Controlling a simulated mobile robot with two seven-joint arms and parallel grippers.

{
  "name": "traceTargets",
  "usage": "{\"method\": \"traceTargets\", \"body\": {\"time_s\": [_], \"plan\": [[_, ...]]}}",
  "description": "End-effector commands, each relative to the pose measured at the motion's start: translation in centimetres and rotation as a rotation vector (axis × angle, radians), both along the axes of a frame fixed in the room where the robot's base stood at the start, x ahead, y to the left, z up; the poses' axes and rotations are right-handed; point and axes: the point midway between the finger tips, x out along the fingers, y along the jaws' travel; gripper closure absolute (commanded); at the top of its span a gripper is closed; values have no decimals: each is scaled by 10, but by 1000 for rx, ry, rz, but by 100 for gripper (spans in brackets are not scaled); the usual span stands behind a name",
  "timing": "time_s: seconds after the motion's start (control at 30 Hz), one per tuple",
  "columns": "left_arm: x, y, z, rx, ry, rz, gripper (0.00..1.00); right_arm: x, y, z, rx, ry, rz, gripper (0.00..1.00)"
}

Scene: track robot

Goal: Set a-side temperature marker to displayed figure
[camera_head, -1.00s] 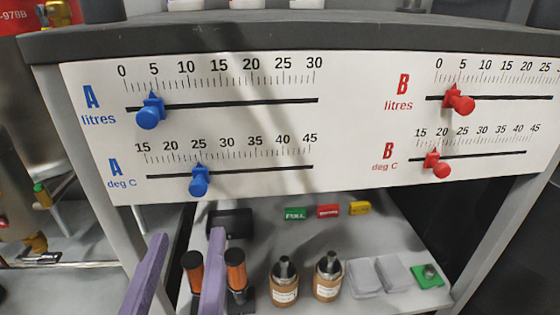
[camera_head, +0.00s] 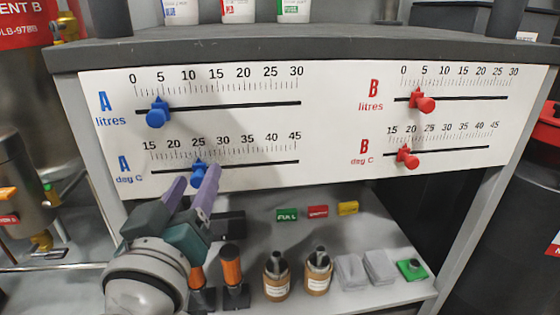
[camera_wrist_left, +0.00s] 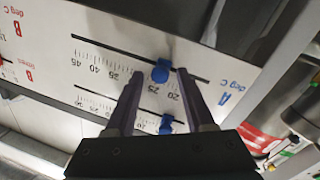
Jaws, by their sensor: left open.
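The A deg C marker (camera_head: 199,176) is a blue knob on the lower left slot of the white panel (camera_head: 330,130), its pointer near 25. My left gripper (camera_head: 197,180) is open, its purple fingers on either side of this knob in the picture. In the left wrist view the knob (camera_wrist_left: 160,71) shows between the spread fingertips (camera_wrist_left: 160,73); contact cannot be told. The A litres marker (camera_head: 158,113), also blue, stands near 5 on the slot above. No separate display with a temperature figure is readable. My right gripper is out of view.
Red B litres (camera_head: 422,101) and B deg C (camera_head: 407,157) markers are on the right of the panel.

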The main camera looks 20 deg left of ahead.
Motion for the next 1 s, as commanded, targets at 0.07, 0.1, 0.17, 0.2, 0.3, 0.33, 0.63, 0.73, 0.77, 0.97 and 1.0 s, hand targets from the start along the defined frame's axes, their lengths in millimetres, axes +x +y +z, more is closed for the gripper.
{"method": "traceTargets", "body": {"time_s": [0.07, 0.1, 0.17, 0.2, 0.3, 0.33, 0.63, 0.73, 0.77, 0.97, 1.0], "plan": [[1, 1, 0, 0, 0, 0, 46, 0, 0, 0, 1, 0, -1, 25], [1, 1, 0, 0, 1, 1, 46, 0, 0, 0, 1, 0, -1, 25], [1, 1, 0, 0, 1, 1, 46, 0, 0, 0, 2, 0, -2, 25], [1, 1, 0, 0, 1, 1, 46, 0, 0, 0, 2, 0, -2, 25], [1, 1, 0, 0, 0, 1, 53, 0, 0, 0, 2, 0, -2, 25], [1, 1, 0, 0, 0, 1, 56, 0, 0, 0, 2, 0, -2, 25], [1, 1, 0, 0, 0, 1, 90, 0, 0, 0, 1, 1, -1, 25], [1, 0, 0, 0, 0, 1, 100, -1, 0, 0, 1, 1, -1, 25], [1, 0, 0, 0, 1, 1, 100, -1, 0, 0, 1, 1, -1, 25], [1, 0, 0, 0, 1, 1, 100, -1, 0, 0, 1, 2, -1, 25], [1, 0, 0, 0, 1, 1, 100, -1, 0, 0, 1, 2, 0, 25]]}}
